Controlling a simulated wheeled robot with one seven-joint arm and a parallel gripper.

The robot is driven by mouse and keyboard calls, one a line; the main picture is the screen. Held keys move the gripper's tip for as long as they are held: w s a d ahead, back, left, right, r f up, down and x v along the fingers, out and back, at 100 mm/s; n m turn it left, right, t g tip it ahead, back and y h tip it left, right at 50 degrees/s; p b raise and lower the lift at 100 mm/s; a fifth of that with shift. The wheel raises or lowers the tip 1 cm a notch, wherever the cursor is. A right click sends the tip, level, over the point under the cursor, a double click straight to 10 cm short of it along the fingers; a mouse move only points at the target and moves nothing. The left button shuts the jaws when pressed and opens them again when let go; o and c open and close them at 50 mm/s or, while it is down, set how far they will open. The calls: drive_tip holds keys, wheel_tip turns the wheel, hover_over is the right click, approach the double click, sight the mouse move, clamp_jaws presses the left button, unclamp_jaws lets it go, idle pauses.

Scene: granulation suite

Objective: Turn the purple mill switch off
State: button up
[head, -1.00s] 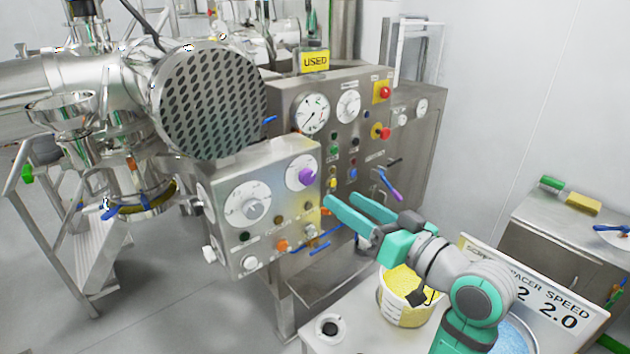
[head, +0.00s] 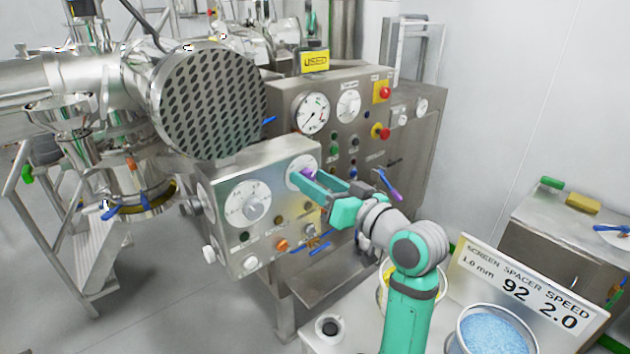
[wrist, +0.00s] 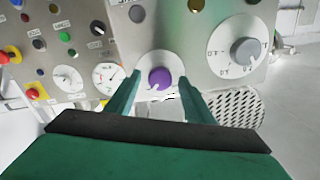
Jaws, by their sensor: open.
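The purple mill switch (head: 307,174) is a round knob on a white dial at the upper right of the near steel control box (head: 228,165). In the head view my gripper (head: 306,178) is at the dial and its teal fingers partly cover the knob. In the wrist view the purple knob (wrist: 160,77) shows between the two spread fingertips, with a gap on each side. My gripper is open and holds nothing. Whether the fingertips touch the dial face cannot be told.
A larger dial with a grey knob (head: 255,208) sits left of the purple one on the same box. Orange, green and white buttons and blue-handled valves lie below. A taller panel with gauges and red buttons (head: 381,92) stands behind. A sign (head: 520,290) and a blue-filled bucket (head: 492,335) stand at lower right.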

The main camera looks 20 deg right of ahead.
drive_tip(key=c, duration=1)
drive_tip(key=shift+c, duration=0.2)
drive_tip(key=shift+n, duration=0.3)
drive_tip(key=n, duration=0.8)
drive_tip(key=shift+n, duration=0.4)
drive_tip(key=n, duration=0.4)
drive_tip(key=shift+a+n, duration=0.1)
drive_tip(key=shift+n, duration=2.1)
